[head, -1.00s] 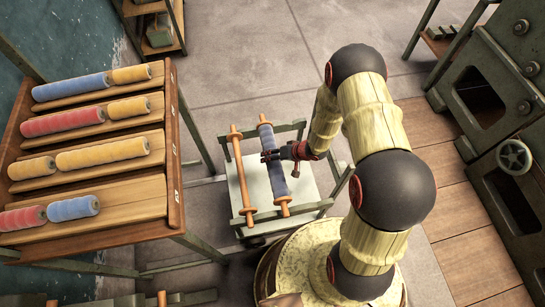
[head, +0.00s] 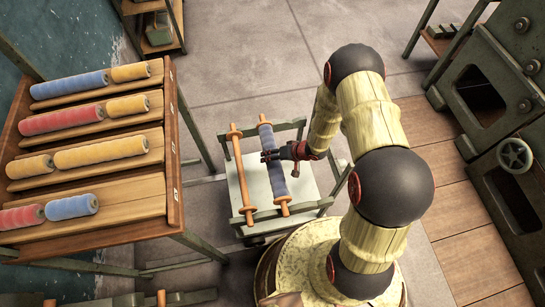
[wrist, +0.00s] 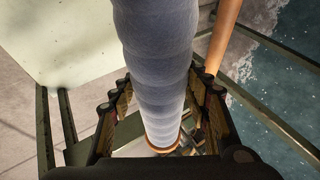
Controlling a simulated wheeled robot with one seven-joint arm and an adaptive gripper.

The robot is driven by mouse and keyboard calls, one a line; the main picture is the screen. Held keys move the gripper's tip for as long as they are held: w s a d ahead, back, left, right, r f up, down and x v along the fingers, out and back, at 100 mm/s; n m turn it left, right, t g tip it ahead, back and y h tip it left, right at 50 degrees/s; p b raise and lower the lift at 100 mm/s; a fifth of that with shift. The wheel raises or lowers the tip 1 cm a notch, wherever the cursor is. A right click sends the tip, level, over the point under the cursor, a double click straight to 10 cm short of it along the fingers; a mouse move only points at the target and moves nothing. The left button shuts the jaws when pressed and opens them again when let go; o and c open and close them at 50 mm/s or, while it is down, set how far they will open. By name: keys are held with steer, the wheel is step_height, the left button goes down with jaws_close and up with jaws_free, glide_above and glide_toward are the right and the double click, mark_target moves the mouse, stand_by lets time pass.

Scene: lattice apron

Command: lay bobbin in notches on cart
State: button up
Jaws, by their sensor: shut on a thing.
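The bobbin (head: 275,167) is a long blue-grey wound roll with orange ends. It lies lengthwise over the cart (head: 247,229), its ends at or just above the front and back rails; I cannot tell whether they rest in the notches. My gripper (head: 269,156) is shut on the middle of the bobbin from the right. In the wrist view the bobbin (wrist: 160,60) runs between the fingers, which stand on both sides of it. The notches are too small to make out.
A bare orange rod (head: 241,176) lies across the cart left of the bobbin. A slanted wooden rack (head: 150,193) with blue, red and yellow rolls stands to the left. A green machine (head: 493,120) with a handwheel stands at the right. Floor behind the cart is clear.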

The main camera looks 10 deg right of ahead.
steer(key=shift+f, duration=1.3)
stand_by(1.0)
steer(key=o, duration=1.7)
steer(key=shift+c, duration=0.2)
steer(key=v, duration=1.2)
steer(key=shift+f, duration=0.1)
